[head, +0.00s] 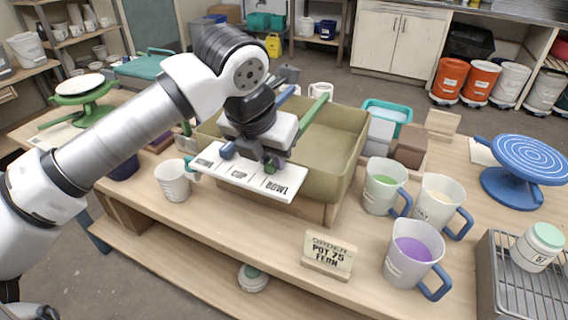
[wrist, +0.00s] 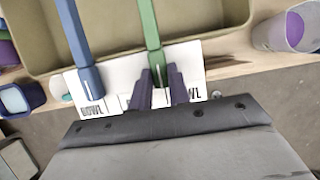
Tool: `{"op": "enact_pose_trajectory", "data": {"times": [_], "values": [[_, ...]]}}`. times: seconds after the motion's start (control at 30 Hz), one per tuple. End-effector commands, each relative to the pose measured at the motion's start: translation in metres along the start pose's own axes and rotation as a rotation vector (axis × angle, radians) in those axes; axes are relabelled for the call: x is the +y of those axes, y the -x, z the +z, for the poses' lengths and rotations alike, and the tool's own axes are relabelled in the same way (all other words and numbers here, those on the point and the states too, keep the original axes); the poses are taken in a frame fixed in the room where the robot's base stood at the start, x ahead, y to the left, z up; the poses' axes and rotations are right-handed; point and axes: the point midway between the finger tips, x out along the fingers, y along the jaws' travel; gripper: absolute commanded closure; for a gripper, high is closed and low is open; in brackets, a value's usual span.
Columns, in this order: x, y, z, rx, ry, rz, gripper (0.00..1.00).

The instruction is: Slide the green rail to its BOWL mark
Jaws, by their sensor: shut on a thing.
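The green rail (head: 313,112) lies across the tan basin, and its near end reaches the white mark board (head: 228,182). My gripper (head: 262,162) is shut on that near end; in the wrist view the dark fingers (wrist: 160,88) stand on either side of the green rail (wrist: 149,28). The board's right-hand BOWL mark (head: 277,187) is partly covered in the wrist view (wrist: 188,92) by a finger. The rail's end appears just left of this mark, right of the CUP mark (head: 238,175). The exact alignment is hard to tell.
A blue rail (wrist: 76,40) lies to the left of the green one, its end by the left BOWL mark (wrist: 92,110). The tan basin (head: 345,155) is behind the board. Several pitchers (head: 384,187) stand to the right, and an order sign (head: 328,252) at the front.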

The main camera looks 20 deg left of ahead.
Motion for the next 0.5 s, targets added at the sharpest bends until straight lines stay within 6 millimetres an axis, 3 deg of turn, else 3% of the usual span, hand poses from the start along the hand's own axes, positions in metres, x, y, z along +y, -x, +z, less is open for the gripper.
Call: {"op": "enact_pose_trajectory", "data": {"times": [0.23, 0.27, 0.3, 0.4, 0.5], "values": [[0.0000, 0.0006, 0.0003, -0.001, -0.001, 0.000, 1.00], [-0.0001, 0.0006, 0.0003, -0.001, -0.001, 0.000, 0.78], [-0.0001, 0.0006, 0.0003, -0.001, -0.001, 0.000, 0.73], [-0.0002, 0.0005, 0.0002, -0.001, -0.001, 0.000, 0.60], [-0.0002, 0.0004, 0.0001, 0.000, -0.001, 0.000, 0.60]]}}
